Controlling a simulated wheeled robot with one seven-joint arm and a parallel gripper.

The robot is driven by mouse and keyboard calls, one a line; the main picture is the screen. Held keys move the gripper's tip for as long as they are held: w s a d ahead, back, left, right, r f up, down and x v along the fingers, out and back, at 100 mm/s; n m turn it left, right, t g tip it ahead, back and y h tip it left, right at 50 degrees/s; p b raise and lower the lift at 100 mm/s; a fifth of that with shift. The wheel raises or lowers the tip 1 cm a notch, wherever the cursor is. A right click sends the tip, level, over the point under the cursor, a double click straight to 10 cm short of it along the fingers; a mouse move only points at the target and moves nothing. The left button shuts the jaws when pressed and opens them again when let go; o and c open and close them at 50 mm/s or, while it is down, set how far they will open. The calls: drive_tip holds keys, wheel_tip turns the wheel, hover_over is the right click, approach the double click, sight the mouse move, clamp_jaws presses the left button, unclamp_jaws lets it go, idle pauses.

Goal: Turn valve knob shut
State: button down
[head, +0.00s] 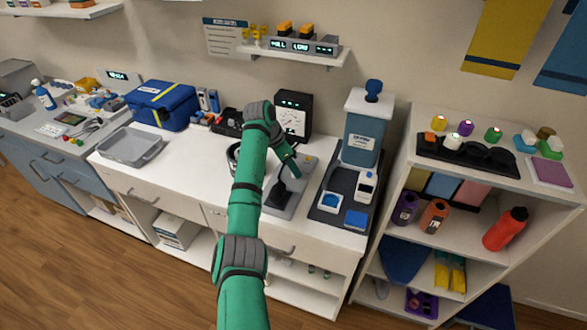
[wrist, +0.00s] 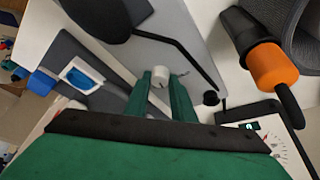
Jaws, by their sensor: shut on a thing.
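My gripper shows in the wrist view (wrist: 161,82) with its two green fingers on either side of a small pale valve knob (wrist: 158,77). The fingers are shut on the knob, which sits on a grey panel (wrist: 205,50) and has a thin pointer mark beside it. In the head view my gripper (head: 290,168) reaches down over the grey panel on the white counter. There the knob is hidden by my gripper and arm. A dial gauge (head: 292,120) stands behind; part of it shows in the wrist view (wrist: 278,148).
An orange and black cylinder (wrist: 272,68) and a thin black rod (wrist: 178,45) are close to my gripper. A blue tank (head: 362,138) and a dark tray (head: 327,215) stand to the right. A blue case (head: 162,105) and grey bin (head: 130,147) are left.

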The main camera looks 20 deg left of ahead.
drive_tip(key=m, duration=0.2)
drive_tip(key=m+g, duration=0.1)
drive_tip(key=shift+w+r+h, duration=0.15)
drive_tip(key=shift+w+h, duration=0.1)
drive_tip(key=shift+h, duration=0.05)
drive_tip(key=shift+m+g, duration=0.6)
drive_tip(key=shift+m, duration=0.9)
drive_tip(key=shift+w+m, duration=0.1)
drive_tip(key=shift+m, duration=0.5)
drive_tip(key=c, duration=1.5)
unclamp_jaws()
